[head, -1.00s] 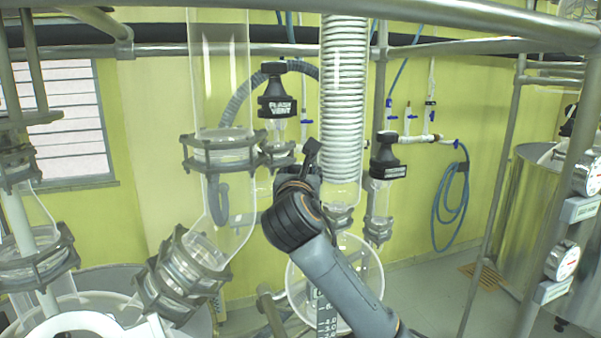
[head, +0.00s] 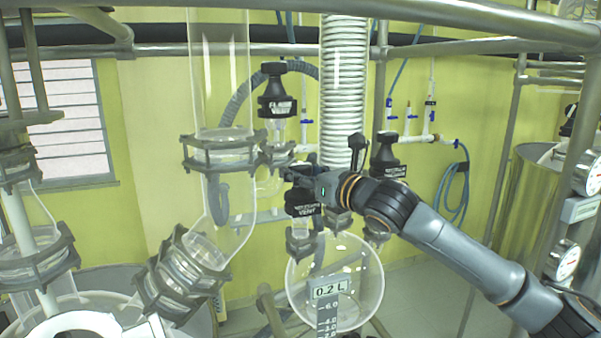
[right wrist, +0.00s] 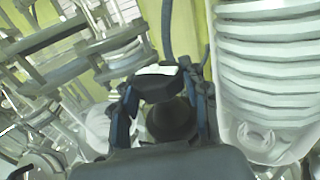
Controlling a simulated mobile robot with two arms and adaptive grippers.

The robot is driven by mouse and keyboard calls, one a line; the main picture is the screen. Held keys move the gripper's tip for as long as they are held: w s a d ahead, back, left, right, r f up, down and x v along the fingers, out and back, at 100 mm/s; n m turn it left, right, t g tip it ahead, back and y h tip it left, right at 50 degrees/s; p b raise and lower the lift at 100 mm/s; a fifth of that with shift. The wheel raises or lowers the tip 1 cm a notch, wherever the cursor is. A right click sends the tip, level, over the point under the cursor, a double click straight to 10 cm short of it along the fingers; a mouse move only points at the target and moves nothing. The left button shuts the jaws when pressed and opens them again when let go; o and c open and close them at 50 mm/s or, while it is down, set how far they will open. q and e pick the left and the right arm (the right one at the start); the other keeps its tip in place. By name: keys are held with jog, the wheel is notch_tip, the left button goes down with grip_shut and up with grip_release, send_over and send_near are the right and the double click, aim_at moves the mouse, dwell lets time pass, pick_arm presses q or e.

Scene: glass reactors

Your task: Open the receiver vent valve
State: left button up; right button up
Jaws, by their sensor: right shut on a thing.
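The receiver vent valve has a black cap with a white label (head: 303,210). It stands above the round glass receiver (head: 350,290), left of the white coil column. My right gripper (head: 302,176) reaches in from the right and is shut on the top of this cap, whose upper part is partly hidden by the fingers. In the right wrist view the dark cap (right wrist: 170,118) sits between the two fingers of my right gripper (right wrist: 165,95). My left gripper is not in view.
The flash vent valve (head: 277,98) stands higher, up and left of my gripper. The coil column (head: 343,85) is close on the right. Another black-capped valve (head: 388,165) is behind my right wrist. Glass pipe joints (head: 225,155) stand at the left.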

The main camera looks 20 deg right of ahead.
jog(key=shift+r+n+y, duration=0.1)
jog(key=shift+n+y, duration=0.2)
jog(key=shift+y, duration=0.1)
jog(key=o, duration=1.1)
jog(key=shift+o, duration=0.3)
jog(key=shift+a, duration=0.1)
